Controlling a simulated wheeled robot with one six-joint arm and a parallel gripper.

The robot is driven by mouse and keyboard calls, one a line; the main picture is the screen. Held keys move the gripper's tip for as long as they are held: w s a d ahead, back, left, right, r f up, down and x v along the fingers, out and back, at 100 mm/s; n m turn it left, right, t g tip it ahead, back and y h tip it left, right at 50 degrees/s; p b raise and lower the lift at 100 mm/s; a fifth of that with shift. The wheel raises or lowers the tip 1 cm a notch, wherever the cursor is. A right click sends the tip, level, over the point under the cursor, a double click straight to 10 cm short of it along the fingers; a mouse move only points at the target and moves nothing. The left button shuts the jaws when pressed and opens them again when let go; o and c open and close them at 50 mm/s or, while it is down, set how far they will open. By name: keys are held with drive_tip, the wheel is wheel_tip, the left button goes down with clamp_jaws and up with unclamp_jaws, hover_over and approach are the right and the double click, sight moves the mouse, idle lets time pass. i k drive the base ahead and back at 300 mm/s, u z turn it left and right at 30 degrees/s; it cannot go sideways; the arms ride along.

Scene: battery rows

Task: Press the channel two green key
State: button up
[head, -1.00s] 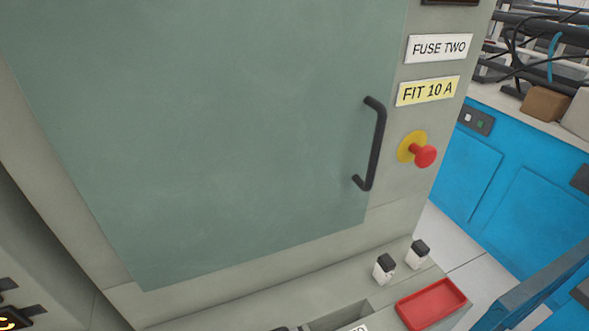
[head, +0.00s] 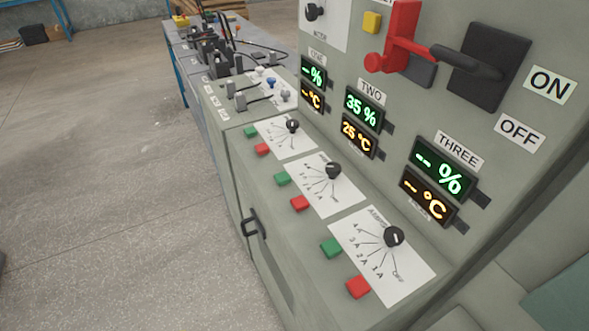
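The channel two green key (head: 282,179) is the middle of three green keys on the sloping grey console in the head view. A red key (head: 300,203) sits beside it, nearer me. The channel two dial (head: 333,170) is a black knob on a white scale card; its setting is too small to read. Above, the TWO displays show 35 % in green (head: 365,109) and 25 °C in orange (head: 358,135). My gripper is not in view.
Channel one's green key (head: 250,131) is farther off; channel three's (head: 331,247) is nearer. The ONE and THREE displays show dashes. A red lever (head: 403,35) and a black handle (head: 480,60) stick out above. The floor (head: 110,200) at left is clear.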

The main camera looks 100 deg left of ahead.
sight(282, 178)
drive_tip(key=u, duration=2.4)
